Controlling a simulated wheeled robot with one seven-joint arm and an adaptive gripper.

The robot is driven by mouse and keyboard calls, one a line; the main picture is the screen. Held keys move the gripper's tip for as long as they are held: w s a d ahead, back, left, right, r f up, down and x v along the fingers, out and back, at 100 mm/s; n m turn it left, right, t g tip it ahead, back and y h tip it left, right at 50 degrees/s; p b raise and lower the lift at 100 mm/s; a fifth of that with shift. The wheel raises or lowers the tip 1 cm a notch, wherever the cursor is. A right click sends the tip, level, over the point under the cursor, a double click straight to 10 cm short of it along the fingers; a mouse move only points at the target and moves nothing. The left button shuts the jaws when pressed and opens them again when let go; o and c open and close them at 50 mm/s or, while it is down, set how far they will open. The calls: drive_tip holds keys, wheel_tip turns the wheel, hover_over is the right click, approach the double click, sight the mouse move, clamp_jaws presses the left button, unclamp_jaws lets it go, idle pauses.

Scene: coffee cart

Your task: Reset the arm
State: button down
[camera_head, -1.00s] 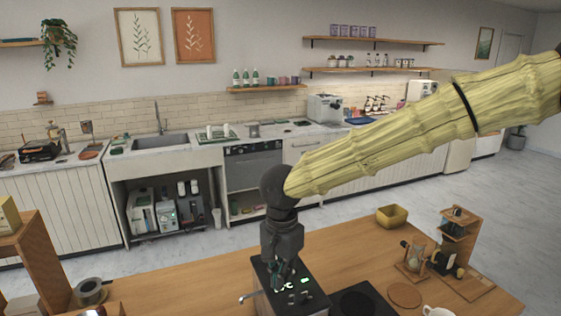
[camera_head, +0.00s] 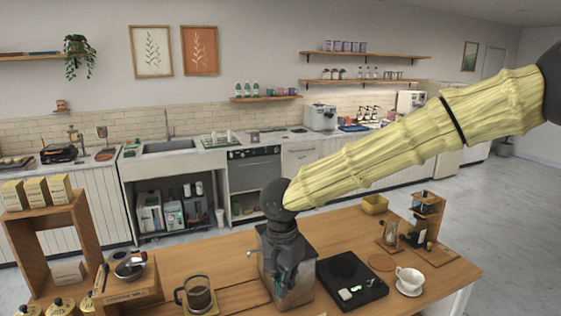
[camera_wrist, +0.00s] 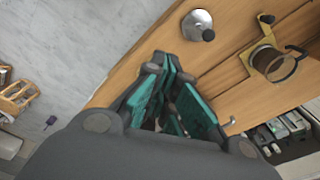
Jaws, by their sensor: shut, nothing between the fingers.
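My arm, wrapped in a ribbed yellow cover, reaches in from the right of the head view and ends in my dark gripper (camera_head: 285,292). The gripper points down in front of a metal box-shaped machine (camera_head: 302,283) on the wooden cart top (camera_head: 225,262); whether they touch I cannot tell. In the wrist view my gripper (camera_wrist: 172,122) shows its teal-padded fingers close together with nothing held. The gripper body hides the lower part of that view.
A glass carafe (camera_head: 199,294) stands left of the machine; a black scale (camera_head: 350,280) and a white cup (camera_head: 409,279) stand right. A wooden shelf (camera_head: 88,235) with boxes rises at the left.

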drive_tip(key=w+d+f+h, duration=0.1)
drive_tip(key=w+d+f, duration=0.25)
drive_tip(key=f, duration=0.55)
drive_tip(key=s+d+f+n+t+h+b, duration=0.1)
drive_tip(key=s+d+f, duration=0.15)
drive_tip(key=f, duration=0.55)
drive_tip(key=s+d+f+n+t+b, duration=0.1)
drive_tip(key=d+f, duration=0.3)
drive_tip(key=f, duration=0.3)
drive_tip(key=s+d+f+t+h+b, duration=0.15)
drive_tip(key=d+f, duration=0.25)
drive_tip(key=f, duration=0.4)
drive_tip(key=s+d+f+n+y+b, duration=0.2)
drive_tip(key=s+d+f+n, duration=0.15)
drive_tip(key=s+f, duration=0.85)
drive_tip(key=s+d+f+n+g+y+b, duration=0.1)
drive_tip(key=s+d+f+g, duration=0.1)
drive_tip(key=s, duration=0.6)
drive_tip(key=s+d+f+g+y+b, duration=0.1)
drive_tip(key=s+f, duration=0.3)
drive_tip(key=s, duration=0.5)
drive_tip(key=shift+d+f+n+g, duration=0.2)
drive_tip(key=shift+d+n+g, duration=0.15)
drive_tip(key=shift+d+g, duration=0.15)
drive_tip(key=shift+s, duration=0.1)
